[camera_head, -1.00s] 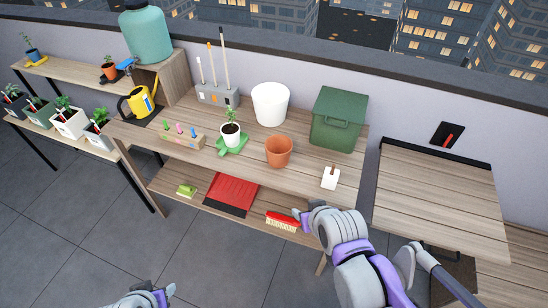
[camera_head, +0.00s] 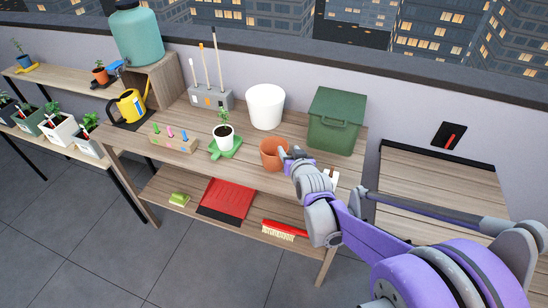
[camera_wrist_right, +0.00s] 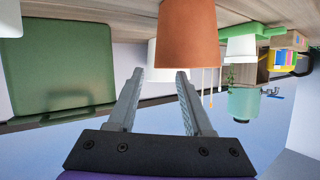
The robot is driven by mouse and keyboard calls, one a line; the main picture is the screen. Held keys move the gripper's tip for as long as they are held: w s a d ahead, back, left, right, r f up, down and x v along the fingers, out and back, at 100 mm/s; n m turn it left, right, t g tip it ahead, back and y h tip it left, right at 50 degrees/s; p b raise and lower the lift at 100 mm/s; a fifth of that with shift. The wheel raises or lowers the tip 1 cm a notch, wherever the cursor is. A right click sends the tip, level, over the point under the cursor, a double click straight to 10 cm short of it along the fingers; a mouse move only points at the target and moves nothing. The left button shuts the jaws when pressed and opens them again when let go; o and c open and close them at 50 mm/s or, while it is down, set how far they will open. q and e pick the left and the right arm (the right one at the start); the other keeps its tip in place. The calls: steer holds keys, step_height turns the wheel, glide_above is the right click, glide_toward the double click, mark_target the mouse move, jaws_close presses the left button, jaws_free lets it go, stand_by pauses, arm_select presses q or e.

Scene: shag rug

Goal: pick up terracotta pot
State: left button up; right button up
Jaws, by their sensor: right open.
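The terracotta pot (camera_head: 270,153) stands upright on the wooden table, in front of the white bucket (camera_head: 265,107). My right gripper (camera_head: 289,152) is at the pot's right side and covers a little of its edge in the head view. In the right wrist view the terracotta pot (camera_wrist_right: 189,45) appears upside down, just beyond the open fingers of my right gripper (camera_wrist_right: 163,72). Nothing is between the fingers, and I cannot tell whether a fingertip touches the pot. My left gripper is not in the head view.
A green lidded bin (camera_head: 337,121) stands behind and right of the pot. A potted seedling (camera_head: 223,132) on a green tray is to its left. A small white item (camera_head: 333,176) is partly hidden by my right arm. The lower shelf holds a red dustpan (camera_head: 228,199) and brush (camera_head: 284,230).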

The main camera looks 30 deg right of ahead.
mark_target(285, 143)
steer(key=x, duration=0.5)
steer(key=shift+s+f, duration=0.1)
jaws_close()
stand_by(1.2)
